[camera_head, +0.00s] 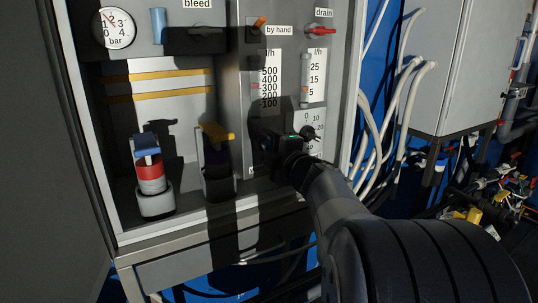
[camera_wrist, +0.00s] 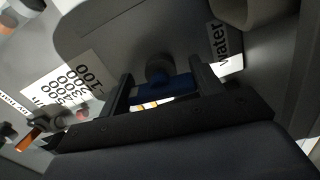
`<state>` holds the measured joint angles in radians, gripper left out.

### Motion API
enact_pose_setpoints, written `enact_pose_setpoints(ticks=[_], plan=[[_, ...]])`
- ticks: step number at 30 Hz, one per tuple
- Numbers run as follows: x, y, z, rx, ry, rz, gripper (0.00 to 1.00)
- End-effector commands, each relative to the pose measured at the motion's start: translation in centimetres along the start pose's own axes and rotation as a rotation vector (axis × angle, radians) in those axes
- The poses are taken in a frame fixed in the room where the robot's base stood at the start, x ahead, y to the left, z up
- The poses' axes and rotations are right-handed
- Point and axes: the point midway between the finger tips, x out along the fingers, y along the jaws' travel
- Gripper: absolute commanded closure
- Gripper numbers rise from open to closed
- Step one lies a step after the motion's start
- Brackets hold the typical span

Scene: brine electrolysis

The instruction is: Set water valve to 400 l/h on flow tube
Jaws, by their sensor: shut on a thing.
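The water valve's blue handle (camera_wrist: 168,90) sits between the two dark fingers of my gripper (camera_wrist: 162,82) in the wrist view. The fingers are shut on it. A "water" label (camera_wrist: 224,50) is on the panel beside it. In the head view my gripper (camera_head: 270,146) is at the panel below the flow tube and hides the handle. The flow tube (camera_head: 255,84) stands left of its l/h scale (camera_head: 269,84), marked 100 to 500. A small reddish mark, perhaps the float, shows near 300, but is too small to read surely. The scale also shows tilted in the wrist view (camera_wrist: 68,88).
A second flow tube (camera_head: 305,80) with a smaller scale stands to the right, below the red drain handle (camera_head: 320,31). An orange "by hand" switch (camera_head: 259,23) is above. Left are a yellow-handled part (camera_head: 217,134) and a red-and-white container (camera_head: 150,175). White hoses hang right.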

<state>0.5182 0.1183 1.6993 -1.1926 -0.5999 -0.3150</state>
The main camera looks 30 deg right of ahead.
Motion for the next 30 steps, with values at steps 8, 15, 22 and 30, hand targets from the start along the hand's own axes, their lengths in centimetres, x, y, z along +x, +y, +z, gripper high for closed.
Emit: enact_pose_setpoints(ticks=[8,15,22,30], plan=[[-0.01,-0.15,0.03,-0.152,-0.001,-0.001,0.61],[-0.01,-0.07,0.02,-0.213,-0.001,-0.002,0.61],[-0.01,-0.04,0.01,-0.224,-0.001,-0.002,0.61],[0.00,-0.05,0.01,-0.223,0.000,-0.002,0.37]])
